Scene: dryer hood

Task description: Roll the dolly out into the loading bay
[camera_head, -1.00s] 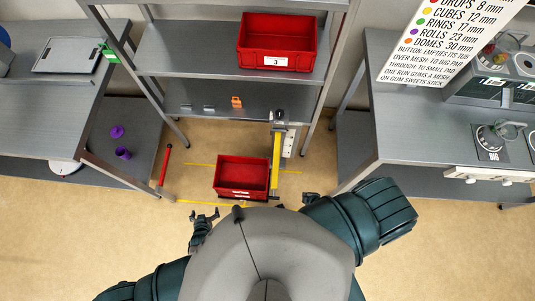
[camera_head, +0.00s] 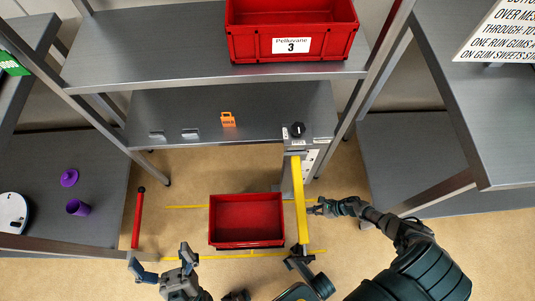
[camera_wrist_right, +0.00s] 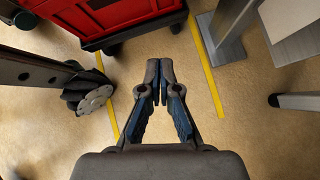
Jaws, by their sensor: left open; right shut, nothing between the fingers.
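A red crate (camera_head: 246,218) sits on a low dark dolly (camera_head: 250,246) on the floor, between yellow floor lines. In the right wrist view the red crate (camera_wrist_right: 110,14) is at the top, with dark castors (camera_wrist_right: 112,48) under it. A raised yellow bar (camera_head: 299,200) runs along the crate's right side from a grey post (camera_head: 290,172). My right gripper (camera_head: 318,208) is just right of the bar, apart from the crate; its fingers (camera_wrist_right: 160,72) are shut and empty. My left gripper (camera_head: 160,263) is open and empty, at the crate's lower left.
A shelf unit (camera_head: 210,68) with another red bin (camera_head: 292,40) stands behind. Benches flank both sides; the right bench leg (camera_head: 430,198) is close to my right arm.

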